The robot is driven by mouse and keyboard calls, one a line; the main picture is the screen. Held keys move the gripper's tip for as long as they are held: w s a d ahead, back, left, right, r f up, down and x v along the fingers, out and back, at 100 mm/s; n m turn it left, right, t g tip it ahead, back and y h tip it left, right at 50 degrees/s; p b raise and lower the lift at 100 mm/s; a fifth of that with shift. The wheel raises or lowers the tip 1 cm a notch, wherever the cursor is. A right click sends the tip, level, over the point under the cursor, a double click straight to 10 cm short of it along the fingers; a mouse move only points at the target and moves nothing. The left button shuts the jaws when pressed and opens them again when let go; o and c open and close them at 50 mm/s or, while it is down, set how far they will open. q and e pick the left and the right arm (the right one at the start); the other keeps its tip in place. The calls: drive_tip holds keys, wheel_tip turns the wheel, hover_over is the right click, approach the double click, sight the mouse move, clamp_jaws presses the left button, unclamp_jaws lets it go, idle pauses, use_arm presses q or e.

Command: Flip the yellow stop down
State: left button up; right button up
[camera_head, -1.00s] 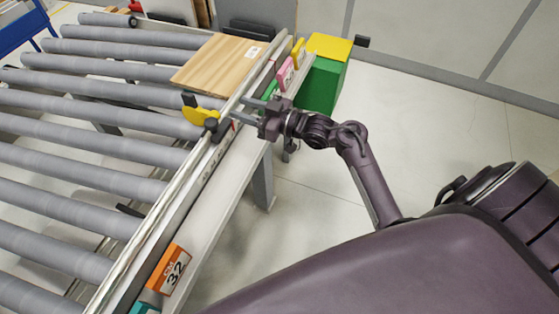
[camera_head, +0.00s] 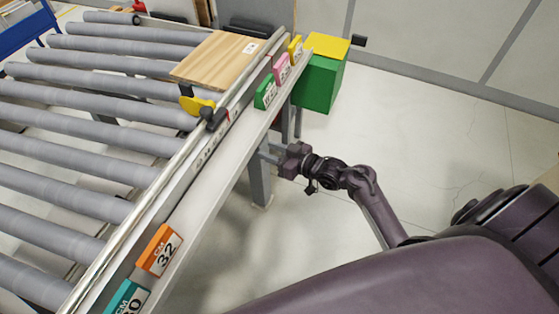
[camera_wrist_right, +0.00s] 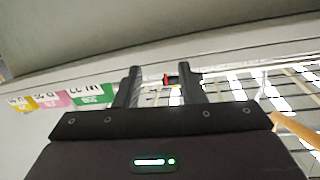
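The yellow stop (camera_head: 197,105) is a small curved yellow piece with a black pivot (camera_head: 212,117), mounted on the inner side of the conveyor's rail. It lies over the roller edge, near a wooden board. My right gripper (camera_head: 264,152) is outside the rail, to the right of and apart from the stop. Its two fingers stand apart with nothing held. In the right wrist view the open gripper (camera_wrist_right: 160,75) faces the rail, and a small dark part with a red bit shows between the fingers. My left gripper is not in view.
The wooden board (camera_head: 220,60) lies on the rollers (camera_head: 90,120). Number tags stand along the rail, including an orange one marked 32 (camera_head: 160,250) and a green one (camera_head: 265,92). A green box with a yellow top (camera_head: 322,82) stands at the rail's far end. Open floor lies to the right.

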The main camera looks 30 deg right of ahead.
drive_tip(key=shift+s+d+f, duration=0.1)
drive_tip(key=shift+s+f, duration=0.35)
drive_tip(key=shift+f, duration=0.35)
drive_tip(key=s+f+m+g+h, duration=0.1)
drive_tip(key=s+f+g+h, duration=0.1)
drive_tip(key=s+f, duration=0.55)
drive_tip(key=s+a+f+m+g+h, duration=0.15)
drive_tip(key=s+f, duration=0.25)
drive_tip(key=f, duration=0.7)
drive_tip(key=s+f+g+h, duration=0.1)
drive_tip(key=s+f+g, duration=0.2)
drive_tip(key=s+f, duration=0.45)
drive_tip(key=s+f+g+h, duration=0.1)
drive_tip(key=s+f, duration=0.3)
drive_tip(key=s, duration=0.4)
drive_tip(key=s+d+f+g+h, duration=0.1)
drive_tip(key=s+f+g, duration=0.1)
drive_tip(key=s+f, duration=0.3)
drive_tip(key=s+d+f+g+h, duration=0.1)
drive_tip(key=s+f, duration=0.3)
drive_tip(key=s, duration=0.7)
drive_tip(key=shift+s+d+f+g, duration=0.25)
drive_tip(key=shift+s+f+g, duration=0.1)
drive_tip(key=shift+g, duration=0.5)
